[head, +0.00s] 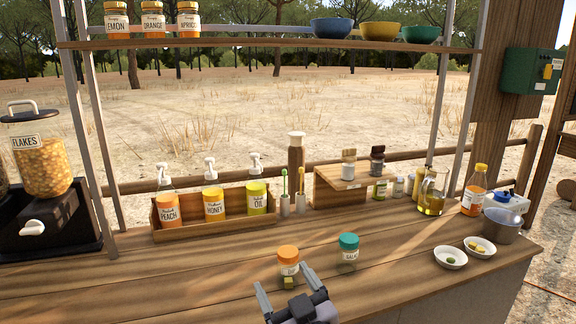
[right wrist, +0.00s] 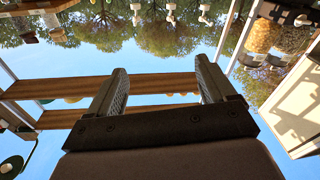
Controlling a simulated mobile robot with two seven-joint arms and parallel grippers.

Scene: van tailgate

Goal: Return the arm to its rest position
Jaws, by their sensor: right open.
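My right gripper (head: 284,289) comes in at the bottom middle of the head view, at the front of the wooden counter (head: 190,275). Its two fingers are spread with nothing between them. In the right wrist view the gripper (right wrist: 160,80) is also open and empty, with sky, trees and shelf boards beyond. In the head view a jar with an orange lid (head: 288,257) stands just behind the fingers, and a jar with a teal lid (head: 348,253) stands to its right. I cannot tell whether the gripper touches the orange-lidded jar. My left gripper is in neither view.
A wooden crate of bottles (head: 200,231) stands at the back. Two small white bowls (head: 450,258), an oil jug (head: 432,196) and a metal pot (head: 500,227) are on the right. A flakes dispenser (head: 42,165) stands left. A shelf (head: 260,43) spans above. The front left counter is clear.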

